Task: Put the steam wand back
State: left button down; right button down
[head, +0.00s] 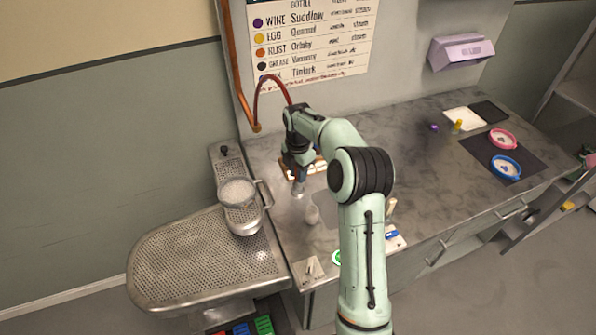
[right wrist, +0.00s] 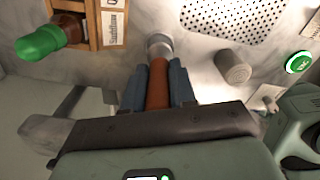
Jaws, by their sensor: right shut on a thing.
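The steam wand has a reddish-brown handle (right wrist: 158,88) and a silver head (right wrist: 160,45) in the right wrist view. My right gripper (right wrist: 160,85) is shut around the handle, with a blue finger on each side. In the head view the right gripper (head: 298,165) is above the worktop, and the wand's silver head (head: 298,188) points down below it. A red hose (head: 272,82) arches from the copper pipe on the wall to behind the gripper. I cannot tell which fitting is the wand's holder. My left gripper is out of view.
A grey cylinder (head: 312,214) stands on the worktop (head: 400,155) near the wand; it also shows in the right wrist view (right wrist: 232,67). A wooden rack (right wrist: 88,22) with a green-capped bottle (right wrist: 42,40) is close by. A perforated metal board (head: 205,260) stands left.

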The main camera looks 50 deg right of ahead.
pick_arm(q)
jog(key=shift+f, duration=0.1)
pick_arm(e)
jog(key=shift+f, duration=0.6)
dwell(0.6)
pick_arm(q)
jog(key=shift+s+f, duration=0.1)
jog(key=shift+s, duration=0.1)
pick_arm(e)
jog(key=shift+f, duration=0.35)
jog(key=shift+f, duration=0.2)
dwell(0.5)
jog(key=c, duration=0.5)
grip_release()
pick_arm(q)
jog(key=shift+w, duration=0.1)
pick_arm(e)
jog(key=shift+r, duration=0.15)
jog(key=shift+w+r+p, duration=0.1)
jog(key=shift+r+p, duration=0.85)
jog(key=shift+r, duration=1.55)
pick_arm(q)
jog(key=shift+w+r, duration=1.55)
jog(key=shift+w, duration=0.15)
pick_arm(e)
jog(key=shift+r, duration=1.1)
